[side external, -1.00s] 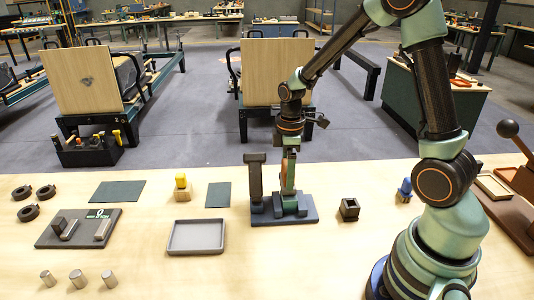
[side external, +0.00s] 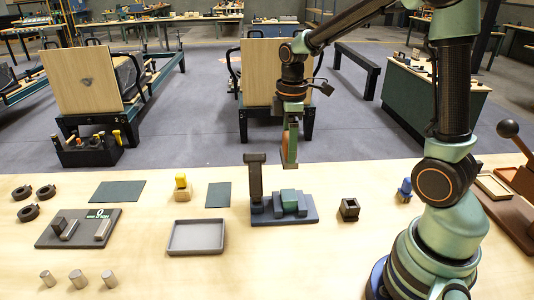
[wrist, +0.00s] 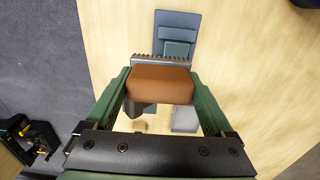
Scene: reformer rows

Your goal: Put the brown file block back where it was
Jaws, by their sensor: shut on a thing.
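My gripper (side external: 290,155) is raised above the far edge of the bench, behind a blue-grey fixture (side external: 310,215). In the wrist view, its green fingers (wrist: 160,90) are shut on the brown file block (wrist: 160,82), one on each side. The fixture has a dark upright post (side external: 255,178) at its left and a green block (side external: 289,200) on its base. In the wrist view the fixture (wrist: 177,20) shows beyond the brown block, with a grey toothed edge (wrist: 160,60) just past it. The underside of the brown block is hidden.
A grey tray (side external: 197,249) lies left of the fixture, and a small dark open box (side external: 349,209) stands right of it. A dark board with metal pieces (side external: 80,241), dark rings (side external: 25,192) and metal cylinders (side external: 77,278) are further left. The front middle bench is clear.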

